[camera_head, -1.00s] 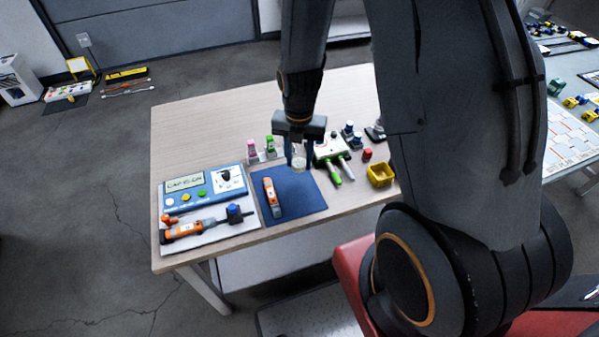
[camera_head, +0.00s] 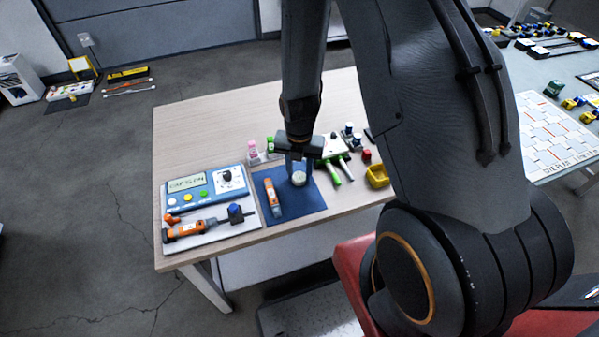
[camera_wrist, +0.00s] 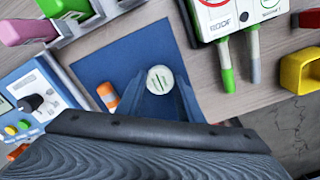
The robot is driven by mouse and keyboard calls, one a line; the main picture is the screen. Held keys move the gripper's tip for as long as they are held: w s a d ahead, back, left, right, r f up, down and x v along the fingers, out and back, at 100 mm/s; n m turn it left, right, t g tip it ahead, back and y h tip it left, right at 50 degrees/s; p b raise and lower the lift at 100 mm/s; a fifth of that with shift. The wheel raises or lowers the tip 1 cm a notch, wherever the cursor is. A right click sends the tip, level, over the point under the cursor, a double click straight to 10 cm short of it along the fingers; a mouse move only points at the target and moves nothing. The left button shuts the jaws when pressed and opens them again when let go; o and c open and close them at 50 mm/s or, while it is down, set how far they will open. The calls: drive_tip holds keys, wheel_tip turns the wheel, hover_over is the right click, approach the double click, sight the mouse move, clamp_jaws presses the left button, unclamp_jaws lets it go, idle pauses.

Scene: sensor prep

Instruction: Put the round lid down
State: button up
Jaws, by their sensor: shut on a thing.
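The round lid (camera_wrist: 159,80) is pale with dark marks on its top. It also shows in the head view (camera_head: 299,179), over the right part of the blue mat (camera_head: 291,205). My gripper (camera_head: 298,170) points down with its fingers around the lid. In the wrist view my gripper (camera_wrist: 158,92) has one blue-grey finger on each side of the lid, shut on it. I cannot tell whether the lid touches the mat or is held just above it.
An orange tool (camera_head: 273,197) lies on the mat, left of the lid. A blue meter (camera_head: 203,188) stands further left. The mat's front is clear.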

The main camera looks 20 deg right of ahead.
sight(299, 176)
drive_tip(key=shift+f, duration=0.15)
drive_tip(key=o, duration=0.8)
wheel_tip(299, 176, up, 12)
drive_tip(key=b, duration=0.3)
drive_tip(key=s+r+m, duration=0.4)
drive_tip(key=r+m, duration=0.1)
drive_tip(key=m, duration=1)
drive_tip(key=s+r+m+t, duration=0.1)
drive_tip(key=s+r+m, duration=0.3)
drive_tip(key=m, duration=1)
drive_tip(key=shift+s+r+m, duration=0.35)
drive_tip(key=shift+s+m, duration=0.05)
drive_tip(key=shift+s, duration=0.3)
